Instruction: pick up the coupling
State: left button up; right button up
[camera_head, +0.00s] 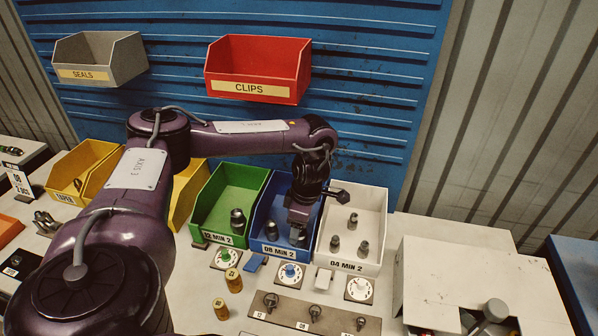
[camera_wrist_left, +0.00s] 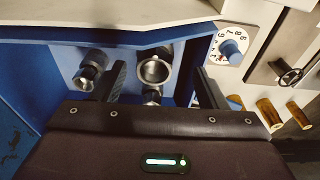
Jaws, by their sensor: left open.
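My left gripper (camera_head: 298,222) is over the blue bin (camera_head: 285,253) labelled 08 MIN 2, pointing down into it. In the wrist view its two fingers (camera_wrist_left: 158,82) stand apart. A grey metal coupling (camera_wrist_left: 155,70) with a round open end shows between them, with no clear sign of contact. A second coupling (camera_wrist_left: 90,68) lies outside the fingers, to the left. Another small metal piece (camera_wrist_left: 152,95) is partly hidden by the gripper body. In the head view a coupling (camera_head: 272,230) shows beside the gripper. My right gripper is not in view.
A green bin (camera_head: 212,232) stands left of the blue bin, and a white bin (camera_head: 350,266) with several fittings stands right. Dials, such as the blue-knobbed one (camera_head: 290,274), and brass pieces (camera_head: 233,280) lie in front. A red CLIPS bin (camera_head: 258,68) hangs behind.

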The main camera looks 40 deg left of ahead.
pick_arm(q)
jog(key=shift+f, duration=0.55)
jog(key=f, duration=0.3)
jog(key=f+b, duration=0.1)
jog(key=shift+w+a+f, duration=0.15)
jog(key=shift+w+a, duration=0.1)
jog(key=shift+a, duration=0.1)
jog(key=c, duration=1.3)
jog(key=shift+o, duration=0.2)
